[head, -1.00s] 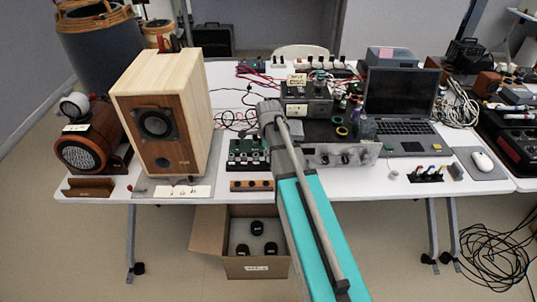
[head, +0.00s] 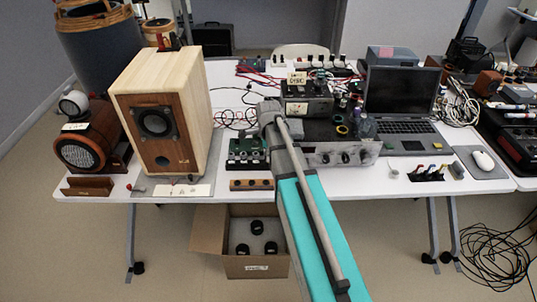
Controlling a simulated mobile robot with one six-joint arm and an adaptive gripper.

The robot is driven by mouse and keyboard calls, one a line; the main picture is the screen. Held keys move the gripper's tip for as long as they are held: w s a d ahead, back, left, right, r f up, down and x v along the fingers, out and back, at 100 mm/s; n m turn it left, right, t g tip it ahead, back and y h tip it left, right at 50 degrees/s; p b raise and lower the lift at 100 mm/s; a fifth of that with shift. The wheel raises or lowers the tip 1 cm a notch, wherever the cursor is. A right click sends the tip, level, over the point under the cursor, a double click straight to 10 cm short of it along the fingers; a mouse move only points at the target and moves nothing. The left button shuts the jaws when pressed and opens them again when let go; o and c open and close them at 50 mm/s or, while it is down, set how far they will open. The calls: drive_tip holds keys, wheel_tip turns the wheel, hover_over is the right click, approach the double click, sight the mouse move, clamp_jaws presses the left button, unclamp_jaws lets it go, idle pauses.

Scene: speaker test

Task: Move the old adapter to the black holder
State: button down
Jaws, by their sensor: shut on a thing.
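My arm (head: 318,225) reaches from the bottom edge up over the table. Its grey wrist end (head: 270,112) is near the middle, above and beside a green board with black parts (head: 247,150). My gripper's fingers are hidden behind the arm, so I cannot see what they hold. I cannot pick out the old adapter for certain. A small black holder (head: 427,174) with several coloured-topped pieces stands at the front right of the table, right of my arm and apart from it.
A large wooden speaker (head: 190,110) stands at the left. A grey device with knobs (head: 345,154) and an open laptop (head: 402,95) are right of my arm. A wooden strip with dark holes (head: 251,184) lies at the front edge. A cardboard box (head: 257,267) is below.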

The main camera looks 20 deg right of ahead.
drive_tip(key=shift+f+b, duration=0.5)
drive_tip(key=shift+f, duration=0.05)
drive_tip(key=shift+c, duration=1.9)
unclamp_jaws()
drive_tip(key=shift+r, duration=0.1)
drive_tip(key=shift+r+p, duration=3.65)
drive_tip(key=shift+p, duration=0.15)
drive_tip(key=s+a+r+n+p, duration=0.2)
drive_tip(key=s+a+n, duration=0.2)
drive_tip(key=s+n, duration=0.3)
drive_tip(key=s+a+r+n+p, duration=0.1)
drive_tip(key=s+a+n, duration=0.3)
drive_tip(key=s+n, duration=0.4)
drive_tip(key=shift+a+r+n+p, duration=0.35)
drive_tip(key=shift+r+n+p, duration=0.1)
drive_tip(key=shift+n, duration=2.85)
